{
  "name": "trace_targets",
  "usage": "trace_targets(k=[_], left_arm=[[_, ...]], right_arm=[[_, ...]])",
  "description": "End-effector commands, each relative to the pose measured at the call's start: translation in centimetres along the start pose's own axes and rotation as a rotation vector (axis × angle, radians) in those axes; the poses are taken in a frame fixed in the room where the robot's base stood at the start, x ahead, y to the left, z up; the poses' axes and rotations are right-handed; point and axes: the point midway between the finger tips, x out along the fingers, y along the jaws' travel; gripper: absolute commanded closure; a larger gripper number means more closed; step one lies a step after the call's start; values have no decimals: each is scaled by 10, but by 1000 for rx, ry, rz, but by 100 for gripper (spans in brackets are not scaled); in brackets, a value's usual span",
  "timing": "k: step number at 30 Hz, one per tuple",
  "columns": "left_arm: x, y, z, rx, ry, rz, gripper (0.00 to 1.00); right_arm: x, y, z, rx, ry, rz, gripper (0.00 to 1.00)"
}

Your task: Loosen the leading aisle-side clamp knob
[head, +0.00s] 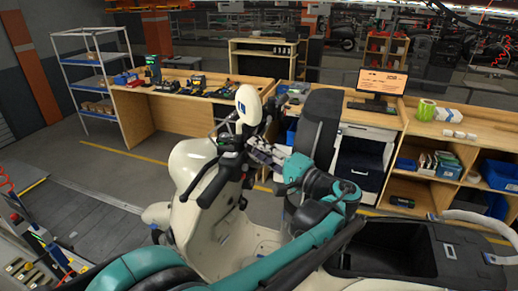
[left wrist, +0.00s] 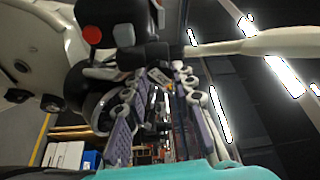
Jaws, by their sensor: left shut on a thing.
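A cream scooter (head: 199,161) stands in front of me, with black handlebars (head: 232,160) and a cream mirror (head: 248,103). My left gripper (head: 257,149), on a teal arm, reaches in beside the handlebars below the mirror. In the left wrist view its two lilac-padded fingers (left wrist: 157,78) point at a dark part near the handlebar. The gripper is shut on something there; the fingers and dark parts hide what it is. I cannot make out a clamp knob for certain in either view. My right gripper is not in view.
A wooden bench (head: 176,108) with tools and a blue-grey shelf rack (head: 97,75) stand behind at left. A desk with a monitor (head: 382,82) is at right. Slatted flooring (head: 85,217) lies at lower left. The grey floor between the scooter and bench is clear.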

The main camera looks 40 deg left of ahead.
Motion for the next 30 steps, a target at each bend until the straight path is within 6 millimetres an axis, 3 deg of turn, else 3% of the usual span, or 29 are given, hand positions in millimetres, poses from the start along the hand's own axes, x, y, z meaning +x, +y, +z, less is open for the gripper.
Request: trace_targets(k=[12,13,15,25,30], left_arm=[[0,1,1,10,-2,6,100],[0,1,1,10,-2,6,72],[0,1,1,10,-2,6,53],[-2,0,0,9,0,5,53],[-22,0,-1,9,3,5,53]], right_arm=[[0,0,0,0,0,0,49],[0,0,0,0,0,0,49],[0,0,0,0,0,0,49],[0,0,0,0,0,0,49],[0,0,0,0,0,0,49]])
